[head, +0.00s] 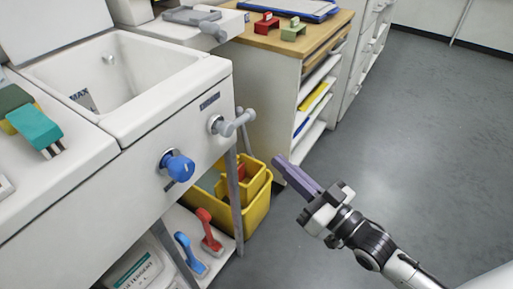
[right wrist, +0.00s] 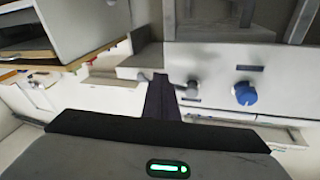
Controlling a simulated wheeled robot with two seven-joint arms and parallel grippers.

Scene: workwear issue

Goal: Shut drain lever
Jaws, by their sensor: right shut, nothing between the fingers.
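The drain lever (head: 232,123) is a grey handle on the white front panel of the sink unit (head: 118,70), below a small dark label. It sticks out to the right and slightly up from a round pivot. It also shows in the right wrist view (right wrist: 190,89), just right of the fingers. My right gripper (head: 283,165) is shut and empty, with its purple fingers side by side. It is in front of the panel, to the lower right of the lever and apart from it. The dark fingers also show in the right wrist view (right wrist: 160,92). My left gripper is not in view.
A blue knob (head: 179,166) sits left of the lever, lower in the head view. A yellow bucket (head: 257,204) stands under the unit's right end. Red and blue-handled tools (head: 208,230) are on the low shelf. A wood-topped cabinet (head: 262,42) stands beyond. The floor at right is clear.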

